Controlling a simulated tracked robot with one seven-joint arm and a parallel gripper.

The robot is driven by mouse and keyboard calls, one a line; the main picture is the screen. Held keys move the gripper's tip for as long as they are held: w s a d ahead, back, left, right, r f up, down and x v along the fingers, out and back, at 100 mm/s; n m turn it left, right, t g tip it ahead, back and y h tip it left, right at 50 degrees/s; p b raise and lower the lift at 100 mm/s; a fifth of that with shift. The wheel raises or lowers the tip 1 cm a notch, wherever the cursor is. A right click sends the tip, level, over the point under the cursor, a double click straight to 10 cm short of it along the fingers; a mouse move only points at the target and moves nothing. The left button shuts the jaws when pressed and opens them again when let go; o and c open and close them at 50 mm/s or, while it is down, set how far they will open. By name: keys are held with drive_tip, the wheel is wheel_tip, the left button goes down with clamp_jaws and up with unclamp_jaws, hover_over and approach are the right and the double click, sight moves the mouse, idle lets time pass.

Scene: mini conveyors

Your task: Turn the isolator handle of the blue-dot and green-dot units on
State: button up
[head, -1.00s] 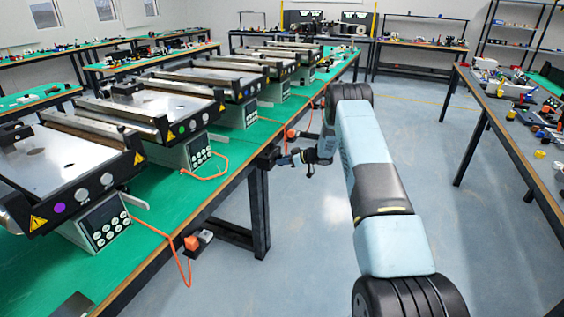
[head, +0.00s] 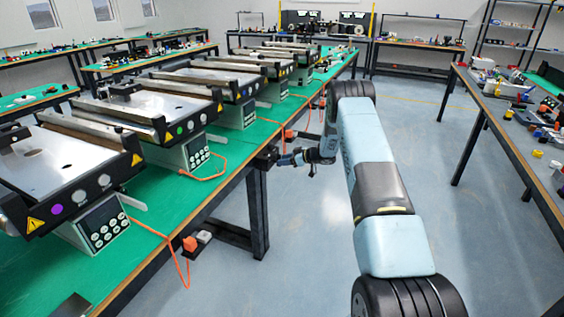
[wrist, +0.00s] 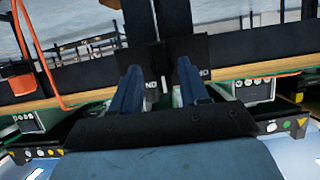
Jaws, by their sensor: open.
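A row of mini conveyor units stands on the green bench in the head view. The nearest unit (head: 62,178) carries a purple dot, and the one behind it (head: 147,107) carries a green dot. I cannot make out a blue dot on the farther units. My gripper (head: 282,160) is at the bench's front edge, beside the dark leg top. In the wrist view my gripper (wrist: 160,78) has two blue fingers apart with nothing seen held. Dark plates (wrist: 180,62) with partial lettering "ND" lie just beyond the fingertips. No isolator handle can be made out clearly.
An orange box (wrist: 20,82) shows at left in the wrist view. A cluttered grey bench (head: 510,125) stands right; the floor between is clear.

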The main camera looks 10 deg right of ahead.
drive_tip(key=v, duration=1.2)
drive_tip(key=shift+d+f, duration=0.1)
drive_tip(key=shift+d, duration=0.05)
